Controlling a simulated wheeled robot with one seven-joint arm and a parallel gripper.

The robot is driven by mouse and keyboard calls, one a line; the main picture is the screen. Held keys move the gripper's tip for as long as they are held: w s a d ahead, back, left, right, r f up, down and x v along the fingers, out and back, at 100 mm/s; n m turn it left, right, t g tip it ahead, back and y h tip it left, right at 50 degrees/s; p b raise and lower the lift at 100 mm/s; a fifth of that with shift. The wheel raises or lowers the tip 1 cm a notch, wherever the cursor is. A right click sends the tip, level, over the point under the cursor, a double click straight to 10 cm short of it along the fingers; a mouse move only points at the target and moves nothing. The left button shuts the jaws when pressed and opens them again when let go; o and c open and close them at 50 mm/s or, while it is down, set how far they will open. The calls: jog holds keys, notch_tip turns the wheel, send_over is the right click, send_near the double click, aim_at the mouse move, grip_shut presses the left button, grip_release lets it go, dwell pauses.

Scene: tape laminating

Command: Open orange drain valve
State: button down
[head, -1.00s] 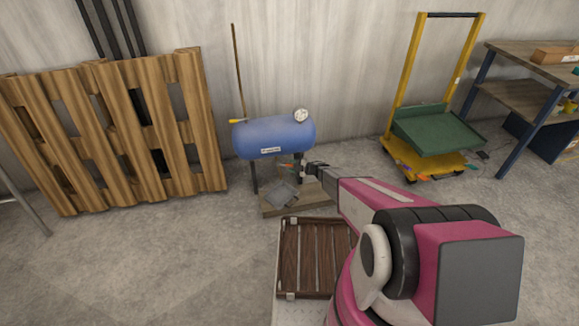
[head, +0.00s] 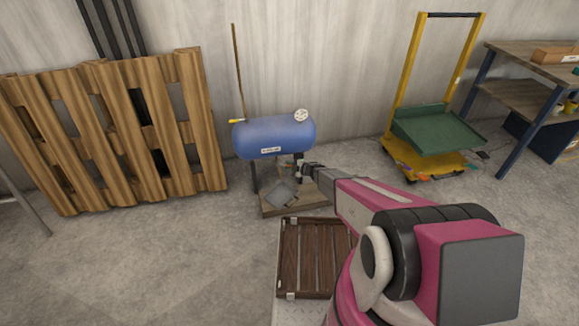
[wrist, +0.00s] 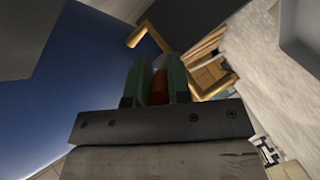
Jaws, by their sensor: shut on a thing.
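The blue tank (head: 274,135) stands on legs over a wooden base by the wall. My gripper (head: 299,167) is at its lower right side. In the wrist view, the two green finger pads of my gripper (wrist: 157,84) are close together, with the orange drain valve handle (wrist: 158,88) between them. Only a narrow strip of the handle shows; the rest is hidden by the fingers. The tank (wrist: 85,85) fills the left of the wrist view, and a brass-coloured pipe (wrist: 143,36) shows beyond the fingers.
A grey plate (head: 282,192) lies on the wooden base (head: 298,207) below the tank. A slatted brown crate (head: 305,258) is in front. A wooden pallet (head: 120,130) leans at the left. A yellow cart (head: 425,170) stands at the right. Open floor lies at the left.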

jog(key=shift+s+a+m+t+h, duration=0.15)
jog(key=shift+s+m+t+h, duration=0.35)
jog(key=shift+m+t+h, duration=0.4)
jog(key=shift+s+a+m+t+h, duration=0.1)
jog(key=shift+s+m+t+h, duration=0.5)
jog(key=shift+m+t, duration=0.45)
jog(key=shift+w, duration=0.1)
jog(key=c, duration=1.1)
grip_release()
jog(key=shift+o, duration=0.2)
